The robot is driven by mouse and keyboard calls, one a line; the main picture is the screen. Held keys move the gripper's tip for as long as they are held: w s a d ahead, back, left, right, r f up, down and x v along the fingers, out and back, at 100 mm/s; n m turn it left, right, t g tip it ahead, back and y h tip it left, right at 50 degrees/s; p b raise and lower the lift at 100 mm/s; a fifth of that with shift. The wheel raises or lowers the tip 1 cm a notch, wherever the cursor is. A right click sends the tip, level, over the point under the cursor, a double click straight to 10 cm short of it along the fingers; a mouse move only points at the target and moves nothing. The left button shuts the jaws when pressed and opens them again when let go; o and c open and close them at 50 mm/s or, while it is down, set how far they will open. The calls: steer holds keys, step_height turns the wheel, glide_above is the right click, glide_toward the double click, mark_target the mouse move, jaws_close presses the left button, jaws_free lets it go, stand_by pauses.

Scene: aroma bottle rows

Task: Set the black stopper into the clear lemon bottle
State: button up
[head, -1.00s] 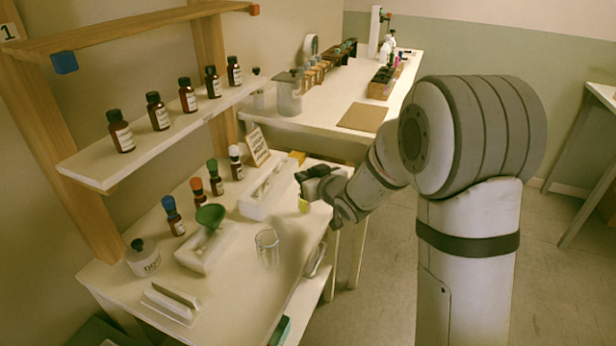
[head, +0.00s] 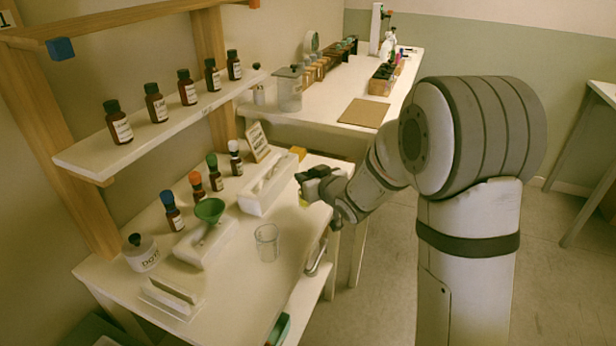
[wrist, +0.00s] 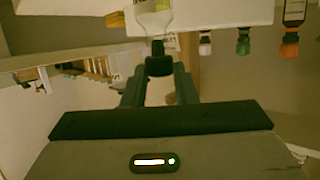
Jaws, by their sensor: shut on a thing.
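My gripper (head: 312,180) is at the right edge of the white work table, beyond the clear beaker. In the wrist view its two fingers (wrist: 159,72) are shut on the black stopper (wrist: 159,66). The clear lemon bottle (wrist: 153,22) shows at the top of the wrist view, its neck pointing at the stopper's narrow end. Stopper and neck are in line and very close; I cannot tell whether the plug is inside the neck. In the head view the bottle is a small yellowish patch (head: 303,201) under the gripper, mostly hidden.
A clear beaker (head: 267,242) stands left of my gripper. A white slotted holder (head: 268,188) lies beside it. A green funnel (head: 209,210) and several brown bottles with coloured caps stand further left. More brown bottles stand on the shelf (head: 100,163) above.

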steer(key=shift+f+b, duration=0.4)
steer(key=shift+f, duration=0.1)
steer(key=o, duration=1)
steer(key=shift+o, duration=0.2)
steer(key=v, duration=0.7)
steer(key=shift+s+d+r, duration=0.2)
steer(key=shift+s, duration=0.1)
steer(key=s+d+r+m+g+h+p, duration=0.1)
steer(key=s+d+r+m+h+p, duration=0.3)
steer(key=d, duration=0.4)
steer(key=s+d+r+g+h+p, duration=0.1)
steer(key=s+d+r+g+p, duration=0.1)
steer(key=s, duration=0.5)
steer(key=s+d+r+m+g+h+p, duration=0.1)
steer(key=s+g, duration=0.3)
steer(key=s, duration=0.4)
steer(key=s+d+r+m+g+h+p, duration=0.1)
steer(key=s+d+r+g+p, duration=0.1)
steer(key=s, duration=0.6)
steer(key=shift+s+d+r+g+h+p, duration=0.15)
steer(key=shift+d+r+g+h+p, duration=0.25)
steer(key=shift+d, duration=0.2)
